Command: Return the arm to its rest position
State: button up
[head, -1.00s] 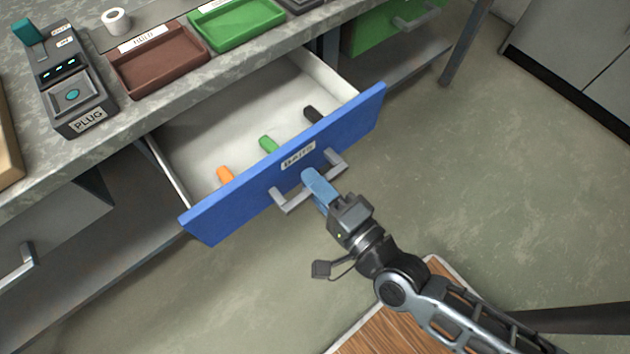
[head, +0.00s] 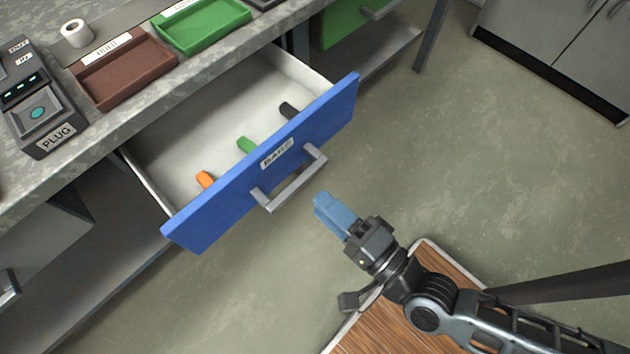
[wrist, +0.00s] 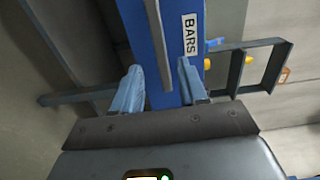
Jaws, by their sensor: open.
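My gripper (head: 335,213) has blue fingers and is in front of the open blue drawer (head: 225,190), to the right of its handle in the head view. In the wrist view the two fingers of my gripper (wrist: 157,85) are spread apart with nothing held between them. The drawer handle (head: 290,180) is free of the fingers in the head view. The drawer front carries a BARS label (wrist: 190,34) in the wrist view. My arm reaches in from the lower right.
The open drawer holds an orange bar (head: 205,179), a green bar (head: 246,145) and a black bar (head: 288,109). A brown tray (head: 125,85), a green tray (head: 205,35) and a PLUG device (head: 38,110) are on the counter. Open floor (head: 480,150) lies to the right.

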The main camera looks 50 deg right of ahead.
jog(key=shift+s, duration=0.25)
dwell(0.4)
jog(key=s+d+r+n+g+p, duration=0.1)
jog(key=s+r+n+p, duration=0.3)
jog(key=r+n, duration=0.5)
jog(key=s+d+r+n+g+p, duration=0.2)
jog(key=s+d+r+n+p, duration=0.1)
jog(key=s+r+n, duration=0.6)
notch_tip(320, 180, up, 3)
jog(key=shift+r+p, duration=0.15)
jog(key=shift+p, duration=0.75)
